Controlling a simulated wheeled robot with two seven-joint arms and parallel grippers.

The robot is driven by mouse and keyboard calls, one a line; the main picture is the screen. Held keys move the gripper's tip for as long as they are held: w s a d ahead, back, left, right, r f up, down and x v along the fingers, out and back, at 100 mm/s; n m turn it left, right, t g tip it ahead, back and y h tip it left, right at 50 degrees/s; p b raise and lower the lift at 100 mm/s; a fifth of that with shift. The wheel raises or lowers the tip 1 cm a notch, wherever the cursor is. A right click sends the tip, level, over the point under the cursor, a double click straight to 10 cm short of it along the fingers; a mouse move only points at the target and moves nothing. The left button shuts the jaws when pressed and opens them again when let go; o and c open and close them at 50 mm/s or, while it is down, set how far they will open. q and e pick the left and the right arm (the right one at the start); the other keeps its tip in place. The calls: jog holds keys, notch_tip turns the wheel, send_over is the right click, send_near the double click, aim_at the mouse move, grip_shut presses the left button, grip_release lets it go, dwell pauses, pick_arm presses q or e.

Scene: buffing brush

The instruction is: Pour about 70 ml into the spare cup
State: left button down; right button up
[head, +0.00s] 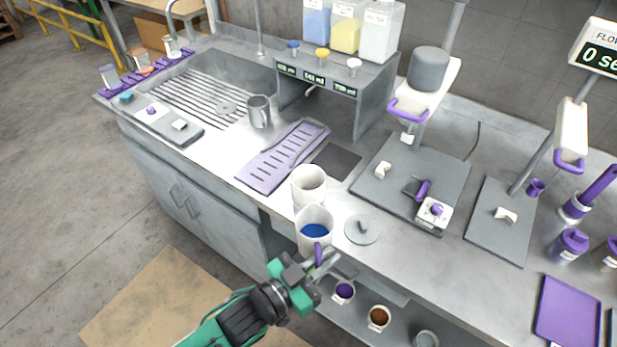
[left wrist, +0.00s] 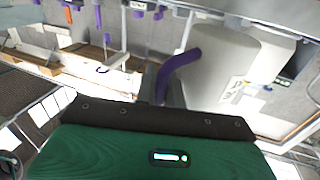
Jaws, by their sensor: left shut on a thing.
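A pale pitcher (head: 314,222) with blue liquid inside is at the counter's front edge. My left gripper (head: 317,262) is shut on its purple handle; the handle (left wrist: 178,72) and the pitcher's pale body (left wrist: 228,62) also show in the left wrist view. The pitcher looks close to upright. A plain white cup (head: 309,184) stands directly behind it, partly hidden by the pitcher's rim; whether they touch I cannot tell. I cannot tell whether this cup is the spare one. Its inside shows no coloured liquid. My right gripper is not in view.
A round grey lid (head: 361,230) lies just right of the pitcher. A purple slotted tray (head: 272,168) and a metal mug (head: 259,111) are farther left. Small cups, one with purple contents (head: 344,291) and one with brown (head: 378,317), stand on a lower shelf.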

aim_at(323, 213)
pick_arm(q)
jog(key=shift+r, duration=0.15)
jog(key=w+r+n+g+p, duration=0.1)
jog(key=w+r+p, duration=0.1)
jog(key=p, duration=0.1)
jog(key=w+r+n+g+y+p, duration=0.1)
jog(key=w+r+n+p, duration=0.1)
jog(key=r+p, duration=0.1)
jog(key=w+r+n+g+y+p, duration=0.1)
jog(key=w+r+n+p, duration=0.1)
jog(key=p, duration=0.2)
jog(key=shift+a+r, duration=0.2)
jog(key=shift+w+r+n+g+y+p, duration=0.4)
jog(key=shift+w+r+n+g+p, duration=0.3)
jog(key=shift+r+n+g+p, duration=0.3)
jog(key=shift+w+a+r+p, duration=0.1)
jog(key=shift+w+r+p, duration=0.1)
jog(key=shift+r+p, duration=0.25)
jog(key=shift+w+r+n+g, duration=0.4)
jog(key=shift+r+n+g, duration=0.1)
jog(key=shift+n+g, duration=0.15)
